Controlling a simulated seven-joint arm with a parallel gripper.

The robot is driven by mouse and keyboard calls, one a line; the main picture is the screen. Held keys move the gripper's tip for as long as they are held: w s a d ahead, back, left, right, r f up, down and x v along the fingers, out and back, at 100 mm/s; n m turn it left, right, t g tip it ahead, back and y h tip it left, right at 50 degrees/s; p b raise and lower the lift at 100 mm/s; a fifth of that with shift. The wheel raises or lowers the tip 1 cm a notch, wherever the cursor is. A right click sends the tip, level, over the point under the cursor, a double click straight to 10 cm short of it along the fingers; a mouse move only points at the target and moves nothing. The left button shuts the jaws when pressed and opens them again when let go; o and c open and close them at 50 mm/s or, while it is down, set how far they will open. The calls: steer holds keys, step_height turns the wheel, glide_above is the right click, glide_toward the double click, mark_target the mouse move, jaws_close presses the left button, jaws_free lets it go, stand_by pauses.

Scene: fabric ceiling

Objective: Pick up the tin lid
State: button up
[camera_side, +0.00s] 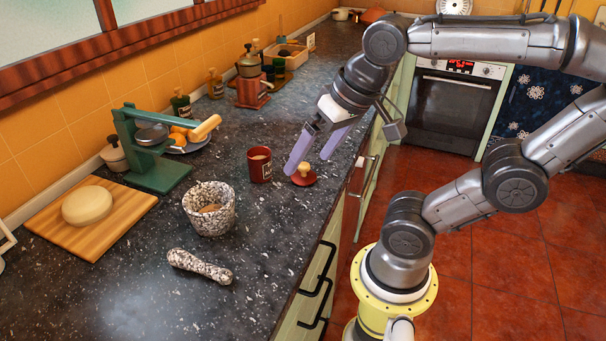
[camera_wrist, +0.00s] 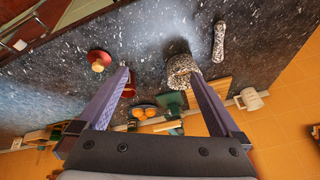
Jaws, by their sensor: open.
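The tin lid (camera_side: 304,180) is a dark red disc with a pale wooden knob. It lies flat on the dark speckled counter near its front edge, knob up. It also shows in the wrist view (camera_wrist: 98,58), left of the left finger and outside the gap. The dark red tin (camera_side: 260,168) stands open beside the lid; the left finger partly covers it in the wrist view (camera_wrist: 130,90). My gripper (camera_side: 307,165) is open and empty, with its purple fingers tilted down above the counter, close to the lid; both fingers show in the wrist view (camera_wrist: 158,72).
A speckled mortar (camera_side: 209,218) and its pestle (camera_side: 200,267) stand and lie left of the tin. Further left are a wooden board (camera_side: 60,222) with dough and a green press (camera_side: 155,165). A grinder (camera_side: 252,85) stands behind.

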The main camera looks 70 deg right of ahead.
steer(key=w+d+r+m+g, duration=0.1)
steer(key=w+d+r+m, duration=0.15)
steer(key=w+m, duration=0.2)
steer(key=m+g, duration=0.4)
steer(key=m, duration=0.5)
glide_above(304, 164)
step_height(304, 164, down, 7)
step_height(304, 164, down, 14)
steer(key=shift+a+r, duration=0.1)
steer(key=c, duration=1.1)
